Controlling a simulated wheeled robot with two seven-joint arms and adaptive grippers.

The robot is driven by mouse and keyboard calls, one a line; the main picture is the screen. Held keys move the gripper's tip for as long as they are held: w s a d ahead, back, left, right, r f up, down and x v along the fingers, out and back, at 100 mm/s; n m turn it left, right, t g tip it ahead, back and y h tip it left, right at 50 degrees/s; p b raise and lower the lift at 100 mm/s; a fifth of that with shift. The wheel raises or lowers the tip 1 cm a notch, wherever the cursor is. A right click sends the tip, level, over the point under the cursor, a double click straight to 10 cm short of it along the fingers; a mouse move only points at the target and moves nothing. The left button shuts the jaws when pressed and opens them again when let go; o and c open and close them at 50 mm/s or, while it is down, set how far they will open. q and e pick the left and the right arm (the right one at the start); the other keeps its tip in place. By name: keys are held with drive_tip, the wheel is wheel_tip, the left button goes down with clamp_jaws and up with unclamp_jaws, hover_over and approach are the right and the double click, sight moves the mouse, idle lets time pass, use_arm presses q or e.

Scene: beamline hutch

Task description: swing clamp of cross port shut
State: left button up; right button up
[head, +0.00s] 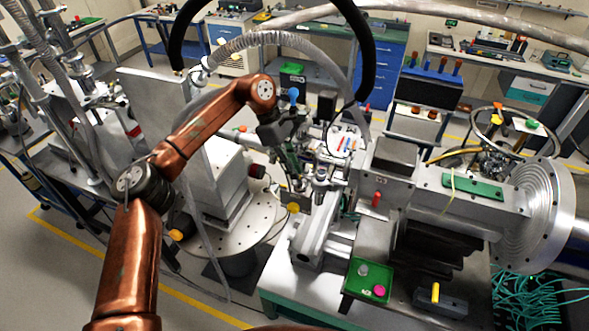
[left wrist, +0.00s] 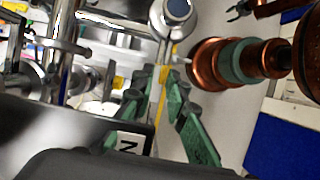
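My left gripper (head: 294,168) reaches down at the silver vacuum fittings in the middle of the head view. In the left wrist view its green fingers (left wrist: 166,82) come close together at the tips, with a yellow strip showing between them. I cannot tell whether they hold anything. A silver fitting with a round dark-blue face (left wrist: 178,10) is just beyond the tips. Upright silver fittings (head: 321,182) stand close to the right of the gripper in the head view. The clamp of the cross port cannot be made out clearly. My right gripper is not in the head view.
A green tray (head: 368,280) with small parts sits at the bench front. A large silver flange (head: 548,215) is at the right. A grey box (head: 222,160) stands left of the gripper. A ribbed hose (head: 265,38) arches above.

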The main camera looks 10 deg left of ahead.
use_arm(q)
drive_tip(key=shift+o, duration=0.8)
drive_tip(key=shift+f, duration=0.1)
drive_tip(key=v, duration=1.2)
